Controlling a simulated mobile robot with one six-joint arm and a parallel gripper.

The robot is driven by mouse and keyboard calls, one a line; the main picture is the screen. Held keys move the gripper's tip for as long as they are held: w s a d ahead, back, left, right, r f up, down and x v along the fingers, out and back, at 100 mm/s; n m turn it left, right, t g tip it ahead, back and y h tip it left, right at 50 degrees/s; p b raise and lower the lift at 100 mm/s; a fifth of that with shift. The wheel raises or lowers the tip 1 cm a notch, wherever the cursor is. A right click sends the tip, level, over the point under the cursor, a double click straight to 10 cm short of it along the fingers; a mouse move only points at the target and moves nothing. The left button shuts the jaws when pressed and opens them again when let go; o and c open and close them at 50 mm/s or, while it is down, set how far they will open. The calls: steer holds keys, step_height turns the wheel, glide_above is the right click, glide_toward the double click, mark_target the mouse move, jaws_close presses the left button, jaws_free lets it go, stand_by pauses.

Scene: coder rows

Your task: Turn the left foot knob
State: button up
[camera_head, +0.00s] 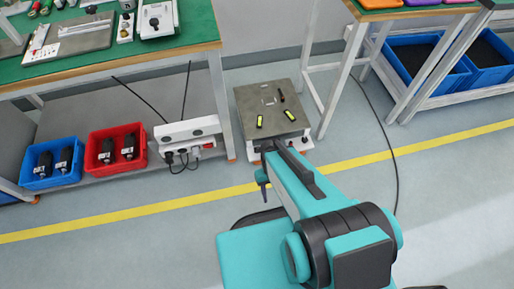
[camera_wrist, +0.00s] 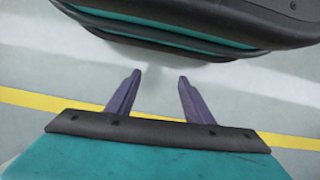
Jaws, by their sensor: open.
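A low square unit with a grey metal top plate (camera_head: 255,100) stands on the floor between the two benches. Two small yellow-green level vials (camera_head: 260,121) (camera_head: 289,115) sit on its plate. My arm covers part of that front edge, so I cannot pick out the left foot knob. My gripper (camera_wrist: 159,77) is open and empty in the wrist view, with bare floor and a yellow line behind its fingers. In the head view a dark finger (camera_head: 262,180) hangs in front of the unit, apart from it.
A green-topped bench (camera_head: 130,55) is at left, with a red bin (camera_head: 117,148), a blue bin (camera_head: 52,164) and a white socket box (camera_head: 187,130) on its lower shelf. A bench leg stands close on each side of the unit. A cable (camera_head: 393,160) lies at right.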

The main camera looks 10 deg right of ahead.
steer(key=w+r+n+t+b, duration=0.2)
steer(key=w+r+n+b, duration=0.15)
steer(key=w, duration=1.15)
step_height(320, 180, up, 6)
steer(key=n+t+b, duration=0.2)
steer(key=b, duration=0.2)
glide_above(257, 149)
steer(key=shift+f, duration=0.2)
steer(key=shift+f, duration=0.1)
step_height(257, 149, down, 14)
steer(key=b, duration=0.5)
steer(key=shift+r, duration=0.2)
steer(key=c, duration=1)
